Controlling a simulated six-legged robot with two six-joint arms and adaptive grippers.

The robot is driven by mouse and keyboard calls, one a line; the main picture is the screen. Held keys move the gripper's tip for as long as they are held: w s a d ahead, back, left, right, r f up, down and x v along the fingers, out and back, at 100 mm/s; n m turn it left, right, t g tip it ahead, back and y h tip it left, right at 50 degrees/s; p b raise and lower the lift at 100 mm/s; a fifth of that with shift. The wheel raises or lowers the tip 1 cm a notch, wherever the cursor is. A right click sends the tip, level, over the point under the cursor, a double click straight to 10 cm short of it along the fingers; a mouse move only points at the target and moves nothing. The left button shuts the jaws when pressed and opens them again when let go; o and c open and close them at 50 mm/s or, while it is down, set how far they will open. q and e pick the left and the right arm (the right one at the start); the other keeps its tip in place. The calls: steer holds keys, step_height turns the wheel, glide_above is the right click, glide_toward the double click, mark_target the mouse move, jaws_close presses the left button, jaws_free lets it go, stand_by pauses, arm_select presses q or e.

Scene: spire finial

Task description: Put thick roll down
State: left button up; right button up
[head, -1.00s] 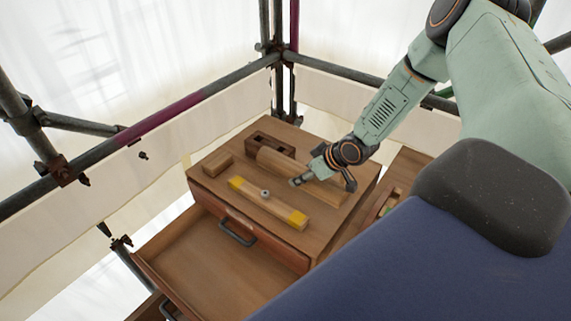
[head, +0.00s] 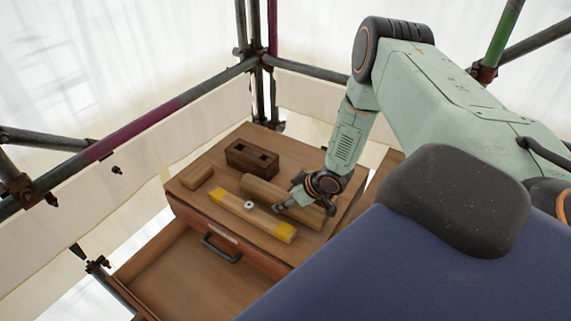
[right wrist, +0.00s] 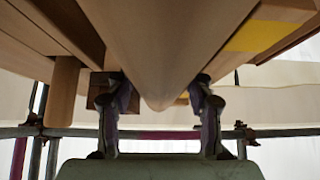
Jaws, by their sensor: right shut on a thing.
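The thick roll (head: 262,190) is a plain wooden cylinder at the top of the wooden drawer cabinet (head: 207,170). It lies lengthwise just behind a bar with yellow ends (head: 252,214). My right gripper (head: 282,206) is shut on the roll near its middle. In the right wrist view the roll (right wrist: 155,45) runs between the two fingers (right wrist: 160,100). Whether the roll's underside rests fully on the top, I cannot tell. My left gripper is not in view.
A dark block with holes (head: 252,158) stands behind the roll, and a small wooden block (head: 197,176) lies at the left. The cabinet's drawer (head: 185,270) is pulled open in front. Scaffold poles (head: 130,135) and pale sheeting surround the cabinet.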

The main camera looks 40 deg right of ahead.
step_height(320, 180, down, 2)
steer(key=shift+s+f, duration=0.1)
steer(key=shift+s, duration=0.15)
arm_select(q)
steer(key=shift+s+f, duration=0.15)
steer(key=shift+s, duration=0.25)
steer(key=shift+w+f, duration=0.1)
arm_select(e)
steer(key=shift+w+f+b, duration=0.2)
steer(key=shift+b, duration=0.1)
steer(key=o, duration=1.3)
steer(key=shift+s, duration=0.1)
steer(key=shift+s+r, duration=0.1)
steer(key=shift+r, duration=0.15)
